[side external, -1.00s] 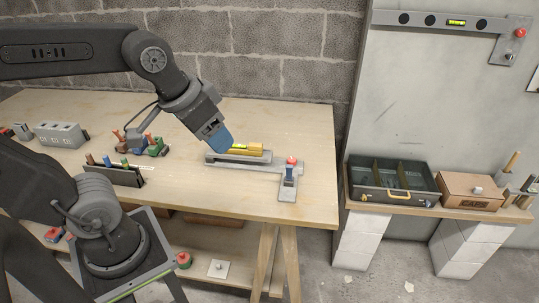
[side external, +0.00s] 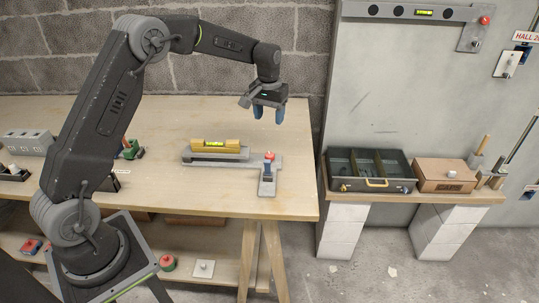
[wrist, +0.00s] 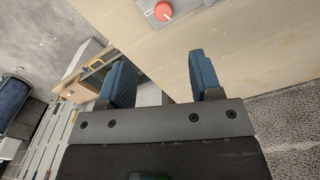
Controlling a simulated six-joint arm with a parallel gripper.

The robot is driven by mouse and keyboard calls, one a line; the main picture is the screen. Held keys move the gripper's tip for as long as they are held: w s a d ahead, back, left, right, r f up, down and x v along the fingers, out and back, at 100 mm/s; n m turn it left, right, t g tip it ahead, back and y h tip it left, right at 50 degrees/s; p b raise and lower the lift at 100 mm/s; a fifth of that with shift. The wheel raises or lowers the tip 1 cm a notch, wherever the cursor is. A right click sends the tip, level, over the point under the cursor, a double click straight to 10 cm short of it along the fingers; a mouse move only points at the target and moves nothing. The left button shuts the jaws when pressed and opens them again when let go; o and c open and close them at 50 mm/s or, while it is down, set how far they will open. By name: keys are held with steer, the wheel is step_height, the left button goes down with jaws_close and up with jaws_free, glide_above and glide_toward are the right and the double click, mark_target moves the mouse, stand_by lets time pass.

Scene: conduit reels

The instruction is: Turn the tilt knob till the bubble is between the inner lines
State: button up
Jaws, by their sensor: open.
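A yellow spirit level (side external: 215,144) with a green vial sits along a grey bar (side external: 203,156) on the workbench. The bubble and its lines are too small to read. My gripper (side external: 268,114) is open and empty, fingers pointing down, a little above the knob and right of the level. In the wrist view, the blue fingers (wrist: 160,78) are apart with nothing between them; a red knob (wrist: 163,11) on a grey plate shows at the top edge.
A wall rail (side external: 380,10) with its own vial (side external: 424,12) and red knob (side external: 485,20) is at upper right. A dark toolbox (side external: 343,185) and a carton (side external: 449,188) stand on a shelf to the right. Bench wood in front of the level is clear.

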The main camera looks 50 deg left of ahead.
mark_target(270, 154)
steer(key=f, duration=1)
steer(key=w+f, duration=0.1)
steer(key=f, duration=0.5)
steer(key=shift+a, duration=0.4)
